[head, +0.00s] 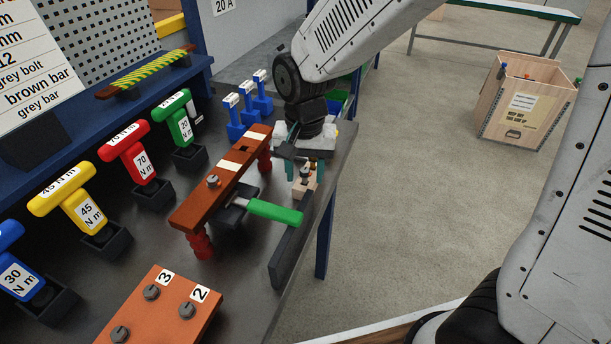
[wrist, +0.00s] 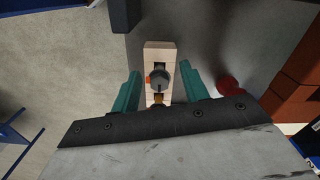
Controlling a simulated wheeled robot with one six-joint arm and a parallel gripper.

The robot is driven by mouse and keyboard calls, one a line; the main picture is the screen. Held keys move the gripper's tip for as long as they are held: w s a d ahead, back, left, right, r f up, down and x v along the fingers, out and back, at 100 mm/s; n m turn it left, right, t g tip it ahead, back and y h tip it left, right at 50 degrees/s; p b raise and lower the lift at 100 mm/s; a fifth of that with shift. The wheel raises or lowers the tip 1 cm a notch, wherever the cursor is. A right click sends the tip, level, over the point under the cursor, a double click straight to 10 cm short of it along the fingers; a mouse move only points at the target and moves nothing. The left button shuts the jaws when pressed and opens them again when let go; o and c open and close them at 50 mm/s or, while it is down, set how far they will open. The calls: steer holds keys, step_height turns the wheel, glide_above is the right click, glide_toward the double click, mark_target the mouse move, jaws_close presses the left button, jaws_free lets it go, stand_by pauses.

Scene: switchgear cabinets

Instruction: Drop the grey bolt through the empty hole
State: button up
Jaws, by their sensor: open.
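My gripper (head: 304,172) is open above a small pale wooden block (head: 298,190) near the bench's front edge. In the wrist view its two teal fingers (wrist: 159,74) stand on either side of that block (wrist: 158,52). A grey bolt (wrist: 158,79) stands upright in the block, between the fingers; I cannot tell whether they touch it. A brass-coloured piece (wrist: 157,99) shows beside it. A brown bar (head: 203,203) rests on red supports to the left of my gripper. One grey bolt (head: 213,181) sits in the bar. A dark spot farther along, between white labels, looks like the empty hole (head: 245,150).
A green-handled tool (head: 272,212) lies beneath and beside the bar. A dark upright rail (head: 291,240) runs along the bench edge. T-handled torque tools (head: 130,155) stand at left, blue pieces (head: 240,115) behind. An orange-brown block with bolts (head: 165,305) is in the foreground.

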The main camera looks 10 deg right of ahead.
jaws_close()
